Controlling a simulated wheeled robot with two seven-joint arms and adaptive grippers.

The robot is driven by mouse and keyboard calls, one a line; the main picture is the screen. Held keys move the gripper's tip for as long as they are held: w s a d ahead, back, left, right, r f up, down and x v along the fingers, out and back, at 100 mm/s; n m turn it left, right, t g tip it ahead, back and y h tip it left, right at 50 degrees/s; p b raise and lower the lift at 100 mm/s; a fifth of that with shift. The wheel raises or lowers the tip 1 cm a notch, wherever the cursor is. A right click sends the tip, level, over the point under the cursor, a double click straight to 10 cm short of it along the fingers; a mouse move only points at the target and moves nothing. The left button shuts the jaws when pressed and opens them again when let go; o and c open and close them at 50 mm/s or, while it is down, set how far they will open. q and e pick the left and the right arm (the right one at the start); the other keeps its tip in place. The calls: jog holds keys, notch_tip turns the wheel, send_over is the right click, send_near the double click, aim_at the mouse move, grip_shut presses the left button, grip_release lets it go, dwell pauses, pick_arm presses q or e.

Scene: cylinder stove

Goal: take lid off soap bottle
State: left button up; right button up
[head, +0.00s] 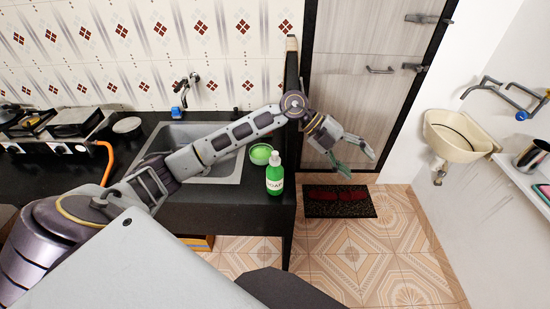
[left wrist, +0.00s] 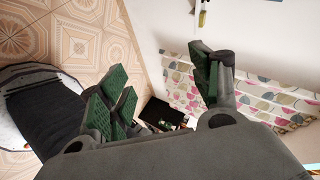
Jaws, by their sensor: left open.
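My left arm reaches across the counter above the sink. My left gripper (head: 357,162) is open and empty, out past the counter's right end, to the right of the bottle and apart from it. The left wrist view shows its green-padded fingers (left wrist: 165,90) spread with nothing between them. The bottle does not show clearly there. My right gripper is not in view.
A green bowl (head: 261,154) sits behind the bottle by the sink (head: 232,175). A gas stove (head: 55,128) stands at the counter's left. A door (head: 375,75), a doormat (head: 338,201) and a washbasin (head: 456,136) are to the right. The tiled floor between is clear.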

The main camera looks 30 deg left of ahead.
pick_arm(q)
jog(key=w+a+f+n+y, duration=0.1)
jog(key=a+f+y, duration=0.1)
jog(key=a+y, duration=0.8)
notch_tip(320, 180, up, 4)
jog(key=n+g+y, duration=0.1)
jog(key=n+y, duration=0.1)
jog(key=n, duration=0.1)
send_over(275, 153)
jog(key=shift+w+f, duration=0.1)
jog(key=shift+f, duration=0.15)
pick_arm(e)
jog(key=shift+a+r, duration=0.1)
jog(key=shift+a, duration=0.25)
pick_arm(q)
jog(key=shift+f, duration=0.15)
notch_tip(275, 153, down, 8)
jog(key=shift+f+p, duration=0.1)
jog(key=shift+p, duration=0.55)
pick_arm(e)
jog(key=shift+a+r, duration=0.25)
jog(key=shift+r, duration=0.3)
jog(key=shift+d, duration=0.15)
pick_arm(q)
jog(key=shift+f, duration=0.1)
